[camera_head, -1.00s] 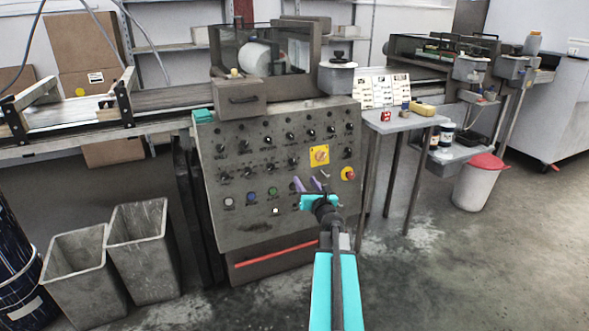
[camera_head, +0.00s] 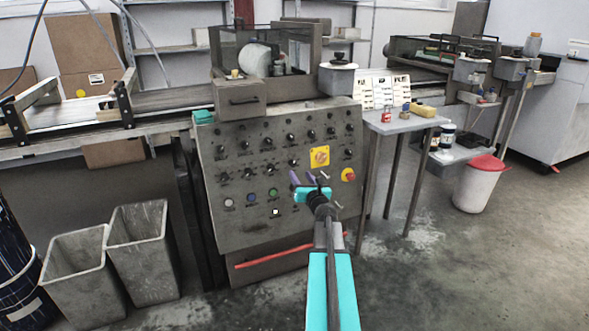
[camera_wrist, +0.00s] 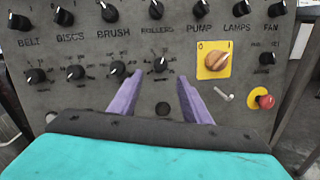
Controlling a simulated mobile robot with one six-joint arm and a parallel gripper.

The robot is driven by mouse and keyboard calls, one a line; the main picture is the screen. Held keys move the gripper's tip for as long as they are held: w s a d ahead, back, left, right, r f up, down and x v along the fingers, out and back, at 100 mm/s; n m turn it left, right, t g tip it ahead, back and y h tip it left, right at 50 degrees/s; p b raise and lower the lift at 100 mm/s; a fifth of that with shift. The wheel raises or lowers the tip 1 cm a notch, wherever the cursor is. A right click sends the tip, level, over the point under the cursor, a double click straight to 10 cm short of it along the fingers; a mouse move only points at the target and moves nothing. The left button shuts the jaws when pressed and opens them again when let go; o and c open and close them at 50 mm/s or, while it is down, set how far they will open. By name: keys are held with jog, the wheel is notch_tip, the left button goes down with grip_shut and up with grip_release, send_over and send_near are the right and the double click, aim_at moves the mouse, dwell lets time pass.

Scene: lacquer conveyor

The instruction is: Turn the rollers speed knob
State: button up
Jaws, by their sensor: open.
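The rollers speed knob (camera_wrist: 160,65) is a black knob with a white pointer mark, in the lower row under the ROLLERS label in the wrist view. It also shows on the sloped grey control panel (camera_head: 235,210) in the head view (camera_head: 294,162). Another black knob (camera_wrist: 155,10) sits above the same label. My gripper (camera_wrist: 160,76) has two purple fingers, open and empty. In the wrist view the fingertips lie left and right of the speed knob's outline; contact cannot be told. In the head view my gripper (camera_head: 303,178) is just below the knob.
A yellow plate with an orange rotary switch (camera_wrist: 215,60) and a red button on a yellow base (camera_wrist: 262,98) are to the right. A small metal lever (camera_wrist: 224,95) sticks out near the right finger. A brush knob (camera_wrist: 117,72) sits close left.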

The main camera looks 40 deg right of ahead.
aim_at(293, 164)
jog(key=shift+b+x, duration=0.4)
jog(key=shift+x, duration=3.8)
jog(key=shift+r, duration=0.1)
jog(key=c, duration=1)
jog(key=shift+c, duration=0.2)
